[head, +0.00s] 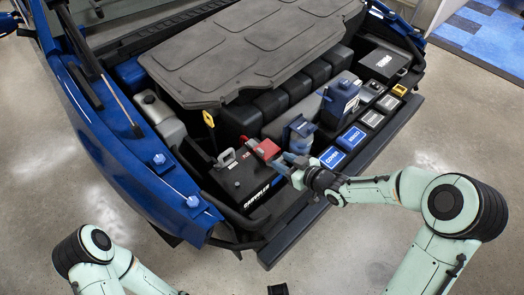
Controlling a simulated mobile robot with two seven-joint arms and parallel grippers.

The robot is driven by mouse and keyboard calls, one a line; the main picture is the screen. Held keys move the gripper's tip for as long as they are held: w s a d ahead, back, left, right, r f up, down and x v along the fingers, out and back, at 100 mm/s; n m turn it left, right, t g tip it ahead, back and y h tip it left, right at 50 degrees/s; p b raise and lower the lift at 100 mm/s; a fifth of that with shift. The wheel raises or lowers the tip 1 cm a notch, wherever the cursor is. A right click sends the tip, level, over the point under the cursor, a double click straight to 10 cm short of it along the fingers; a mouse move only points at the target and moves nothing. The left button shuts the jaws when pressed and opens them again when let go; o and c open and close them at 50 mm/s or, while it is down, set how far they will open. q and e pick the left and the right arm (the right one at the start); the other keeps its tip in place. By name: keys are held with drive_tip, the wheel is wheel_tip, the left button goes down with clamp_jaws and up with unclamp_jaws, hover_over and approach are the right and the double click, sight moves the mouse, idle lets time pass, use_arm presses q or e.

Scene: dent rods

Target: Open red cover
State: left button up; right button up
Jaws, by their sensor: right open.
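A red cover (265,149) sits on top of the black battery (243,178) at the front of the vehicle's engine bay. My right gripper (284,164) is at the cover's right end, coming from the right. Its jaws are open, and the fingertips are close to the cover. I cannot tell whether they touch it. My left arm is at the lower left and runs out of the bottom edge.
Blue and dark caps (334,157) line the front edge right of the battery. A blue-topped bottle (300,134) stands close behind my right gripper. A large dark engine panel (255,50) covers the back. The vehicle's front bumper (345,185) lies below my right wrist.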

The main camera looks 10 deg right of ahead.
sight(261, 150)
drive_tip(key=x, duration=1)
drive_tip(key=shift+w+a+f+b, duration=0.1)
drive_tip(key=shift+w+b, duration=0.05)
drive_tip(key=shift+b, duration=0.2)
clamp_jaws()
